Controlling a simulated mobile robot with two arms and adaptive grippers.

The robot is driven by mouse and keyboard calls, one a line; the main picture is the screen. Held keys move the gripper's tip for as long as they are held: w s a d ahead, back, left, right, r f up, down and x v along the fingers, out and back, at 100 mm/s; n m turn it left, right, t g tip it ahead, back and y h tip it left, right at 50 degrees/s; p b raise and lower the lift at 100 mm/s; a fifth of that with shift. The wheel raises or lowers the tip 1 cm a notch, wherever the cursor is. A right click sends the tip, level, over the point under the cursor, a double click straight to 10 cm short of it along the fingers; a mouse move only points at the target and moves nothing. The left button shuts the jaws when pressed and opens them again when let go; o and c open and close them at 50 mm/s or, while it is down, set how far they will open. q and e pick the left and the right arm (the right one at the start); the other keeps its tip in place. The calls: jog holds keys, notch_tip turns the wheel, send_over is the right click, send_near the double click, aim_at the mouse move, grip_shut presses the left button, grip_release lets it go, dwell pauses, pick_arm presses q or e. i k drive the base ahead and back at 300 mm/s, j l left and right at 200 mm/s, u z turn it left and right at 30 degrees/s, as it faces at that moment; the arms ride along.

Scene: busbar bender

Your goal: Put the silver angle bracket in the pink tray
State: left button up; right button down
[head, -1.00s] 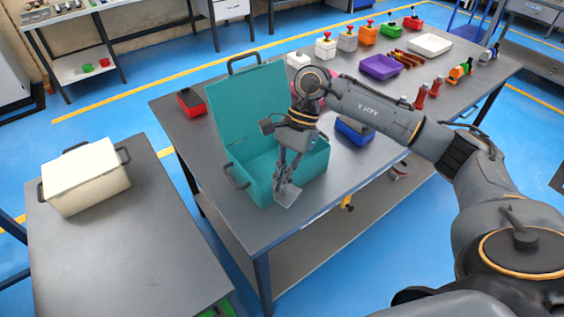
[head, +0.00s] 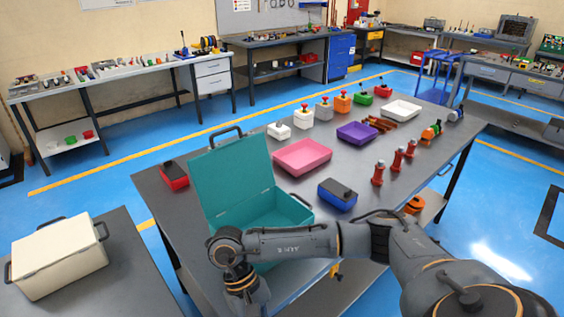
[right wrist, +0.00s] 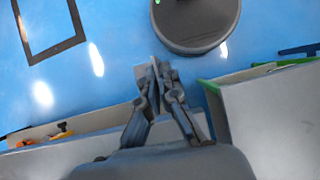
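The pink tray (head: 302,157) lies empty on the grey workbench, behind and right of the open teal toolbox (head: 232,175). My right arm comes in from the right, and its wrist is in front of the toolbox at the bench's near edge. Its fingers are cut off below the head view. In the right wrist view, my right gripper (right wrist: 158,88) is shut on the silver angle bracket (right wrist: 153,76), a thin grey plate between the fingertips. It hangs above the blue floor, clear of the tables. My left gripper is not in view.
The toolbox's raised lid stands left of the tray. A blue box (head: 338,195), a purple tray (head: 357,133), red bottles (head: 378,173) and a white box (head: 278,131) surround the tray. A cream case (head: 58,258) sits on the left table.

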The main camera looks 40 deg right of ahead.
aim_at(302, 160)
jog(key=l+u, duration=0.3)
jog(key=u, duration=0.2)
jog(key=k+l+u, duration=0.1)
jog(key=l, duration=0.3)
jog(key=k+l+u, duration=0.15)
jog(key=l, duration=0.25)
jog(key=k+l+u, duration=0.1)
jog(key=l, duration=0.3)
jog(key=k+l+u, duration=0.1)
jog(key=l, duration=0.25)
jog(key=k+l+u, duration=0.1)
jog(key=k+l, duration=0.2)
